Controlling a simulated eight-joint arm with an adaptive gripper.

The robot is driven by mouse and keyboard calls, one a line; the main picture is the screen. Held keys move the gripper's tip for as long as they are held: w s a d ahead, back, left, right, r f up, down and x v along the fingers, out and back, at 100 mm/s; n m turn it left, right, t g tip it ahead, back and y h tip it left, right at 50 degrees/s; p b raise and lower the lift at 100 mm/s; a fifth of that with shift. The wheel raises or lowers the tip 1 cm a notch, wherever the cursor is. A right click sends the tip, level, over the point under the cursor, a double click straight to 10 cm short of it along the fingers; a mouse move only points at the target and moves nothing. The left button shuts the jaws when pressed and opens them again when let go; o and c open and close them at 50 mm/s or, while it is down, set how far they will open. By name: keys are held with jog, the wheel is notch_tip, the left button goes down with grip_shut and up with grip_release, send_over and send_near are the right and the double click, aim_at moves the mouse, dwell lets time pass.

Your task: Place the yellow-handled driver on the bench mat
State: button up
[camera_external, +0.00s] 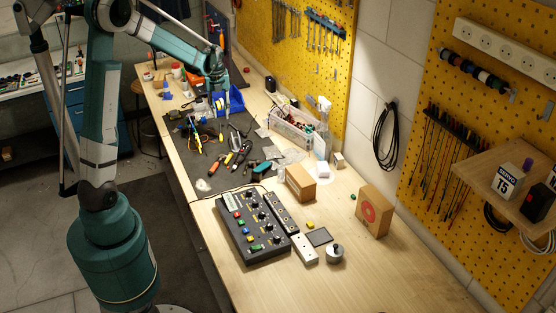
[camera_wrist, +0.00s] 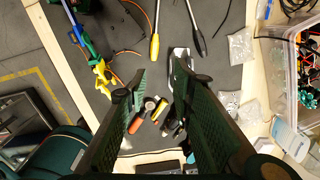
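The dark bench mat (camera_external: 212,178) lies on the wooden bench; its bare surface also shows in the wrist view (camera_wrist: 223,85). In the wrist view, a tool with a long yellow handle (camera_wrist: 155,45) lies on the mat beyond my fingertips. In the outside view my gripper (camera_external: 219,108) is above the far part of the mat, partly blending with the clutter.
Orange- and yellow-handled tools (camera_wrist: 148,113) show between my fingers. Yellow pliers or clips (camera_wrist: 101,77) and wires lie left. A clear bin of parts (camera_external: 292,128) stands at the right, and a blue bin (camera_external: 236,99) behind. A button console (camera_external: 252,225) and cardboard boxes (camera_external: 300,184) stand nearer.

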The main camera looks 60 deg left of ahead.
jog(key=s+d+r+n+t, duration=0.1)
jog(key=d+r+n, duration=0.2)
jog(key=d+r, duration=0.35)
jog(key=s+d+r+n+t+y, duration=0.1)
jog(key=d+r+n, duration=0.2)
jog(key=d, duration=0.7)
jog(key=s+d+r+n+t, duration=0.1)
jog(key=s+d+r+n, duration=0.15)
jog(key=d+r, duration=0.45)
jog(key=s+d+n+t, duration=0.2)
jog(key=s+d+n, duration=0.4)
jog(key=d, duration=0.5)
jog(key=s+d+n+t+h, duration=0.1)
jog(key=s+d+n, duration=0.5)
jog(key=d, duration=0.6)
jog(key=shift+s+f+t, duration=0.4)
jog(key=shift+s, duration=0.8)
